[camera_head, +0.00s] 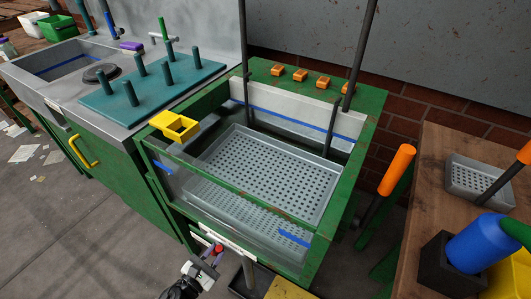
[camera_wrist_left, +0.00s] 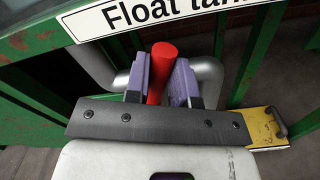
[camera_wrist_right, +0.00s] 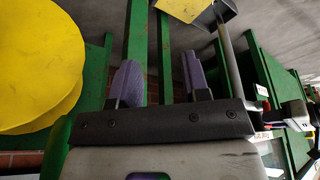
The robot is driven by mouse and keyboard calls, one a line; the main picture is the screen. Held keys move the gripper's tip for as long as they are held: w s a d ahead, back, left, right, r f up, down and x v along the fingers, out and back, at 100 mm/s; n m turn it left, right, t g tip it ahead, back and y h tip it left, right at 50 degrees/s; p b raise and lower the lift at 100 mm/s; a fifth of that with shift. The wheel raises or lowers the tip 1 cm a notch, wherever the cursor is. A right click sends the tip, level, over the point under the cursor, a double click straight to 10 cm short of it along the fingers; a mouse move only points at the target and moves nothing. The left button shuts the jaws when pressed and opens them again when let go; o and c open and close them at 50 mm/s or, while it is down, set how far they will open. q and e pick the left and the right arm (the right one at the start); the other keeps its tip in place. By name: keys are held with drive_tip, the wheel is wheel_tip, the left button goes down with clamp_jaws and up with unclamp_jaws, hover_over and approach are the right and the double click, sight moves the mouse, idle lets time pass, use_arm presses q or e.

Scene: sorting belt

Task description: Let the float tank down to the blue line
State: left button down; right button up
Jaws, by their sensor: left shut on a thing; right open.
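The float tank (camera_head: 318,248) is a green-framed basin with clear front panels. A blue line (camera_head: 300,122) runs along its pale back wall, and a short blue mark (camera_head: 294,237) shows at the front right. A perforated grey tray (camera_head: 265,165) lies inside; I cannot tell the liquid level for sure. My left gripper (camera_head: 213,252) is low at the tank's front, under its label. In the left wrist view its fingers (camera_wrist_left: 162,80) are shut on a red valve handle (camera_wrist_left: 160,70) by a silver pipe (camera_wrist_left: 207,75). My right gripper (camera_wrist_right: 157,82) is open and empty.
A wooden table (camera_head: 415,225) at right holds a small grey tray (camera_head: 465,178) and a blue bottle (camera_head: 478,243). A teal peg board (camera_head: 150,92) stands on the counter at left. A yellow square holder (camera_head: 175,125) hangs on the tank's left rim.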

idle(0.4)
use_arm(q)
drive_tip(key=n, duration=0.1)
drive_tip(key=w+a+n+p, duration=0.1)
drive_tip(key=n, duration=0.1)
drive_tip(key=shift+a+r, duration=0.15)
drive_tip(key=shift+r, duration=0.05)
drive_tip(key=c, duration=1.9)
unclamp_jaws()
drive_tip(key=shift+w+a+n+p, duration=0.2)
drive_tip(key=shift+a+n+p, duration=0.25)
drive_tip(key=shift+n, duration=0.65)
drive_tip(key=o, duration=1.2)
